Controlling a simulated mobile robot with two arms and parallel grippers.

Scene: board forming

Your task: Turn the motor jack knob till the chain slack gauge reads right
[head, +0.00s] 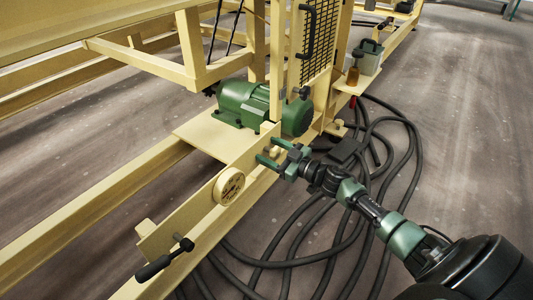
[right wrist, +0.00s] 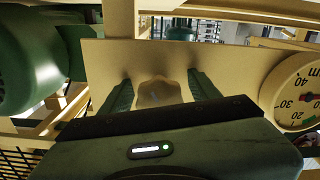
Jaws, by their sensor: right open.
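My right gripper (head: 267,150) is open at the side plate of the yellow frame, below the green motor (head: 246,103). In the right wrist view its two fingers (right wrist: 160,90) stand either side of a tan, rounded knob (right wrist: 157,93) in front of the plate. I cannot tell whether they touch it. The round cream gauge (head: 229,186) is on the rail, left of and below the gripper. It also shows, cut off and upside down, in the right wrist view (right wrist: 294,92), with numbers, a red centre and a green mark. I cannot make out its reading. My left gripper is not in view.
A black-handled crank (head: 165,260) sticks out at the rail's near end. Black hoses (head: 335,222) lie looped on the floor under my right arm. An amber bottle (head: 353,71) and a grey-green can (head: 368,57) stand on a side shelf.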

